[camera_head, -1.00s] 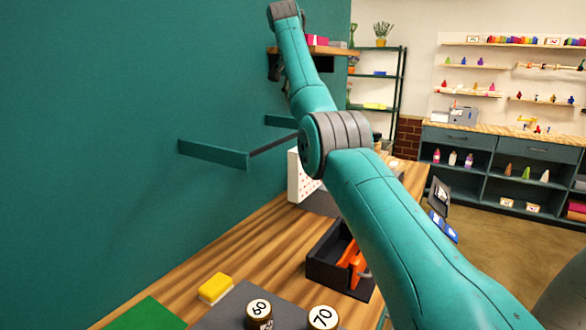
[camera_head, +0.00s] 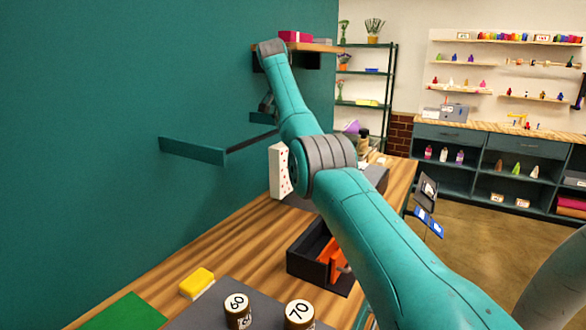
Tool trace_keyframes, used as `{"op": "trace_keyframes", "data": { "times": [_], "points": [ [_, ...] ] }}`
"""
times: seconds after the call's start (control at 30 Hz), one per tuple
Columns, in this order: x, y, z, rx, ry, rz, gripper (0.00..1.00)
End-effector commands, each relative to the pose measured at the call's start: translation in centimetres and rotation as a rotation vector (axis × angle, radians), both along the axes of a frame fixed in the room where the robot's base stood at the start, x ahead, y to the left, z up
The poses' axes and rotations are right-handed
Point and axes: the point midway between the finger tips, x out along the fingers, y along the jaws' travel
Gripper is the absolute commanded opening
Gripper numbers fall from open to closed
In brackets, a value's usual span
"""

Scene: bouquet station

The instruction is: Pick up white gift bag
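A white upright item with small red dots (camera_head: 279,171) stands towards the far part of the wooden table, near the teal wall. It may be the white gift bag, but my arm hides its right side, so I cannot tell for sure. My gripper (camera_head: 266,108) is a small dark shape at the far end of my teal arm, above and slightly left of the white item. It appears apart from it. Its fingers are too small and hidden to tell whether they are open or shut.
A teal wall shelf (camera_head: 192,150) juts out at left. A higher wooden shelf holds a pink box (camera_head: 296,36).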

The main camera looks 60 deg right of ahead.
Motion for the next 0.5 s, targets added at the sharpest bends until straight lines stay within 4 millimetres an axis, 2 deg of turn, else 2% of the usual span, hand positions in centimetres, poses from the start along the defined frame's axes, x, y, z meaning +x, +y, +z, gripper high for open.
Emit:
{"op": "trace_keyframes", "data": {
  "times": [0.23,0.27,0.5],
  "points": [
    [0.14,-0.1,-0.46,0.0,0.0,0.0,0.67],
    [0.14,-0.09,-0.46,0.0,0.0,0.0,0.65],
    [0.13,-0.09,-0.45,0.0,0.0,0.0,0.05]
  ]
}}
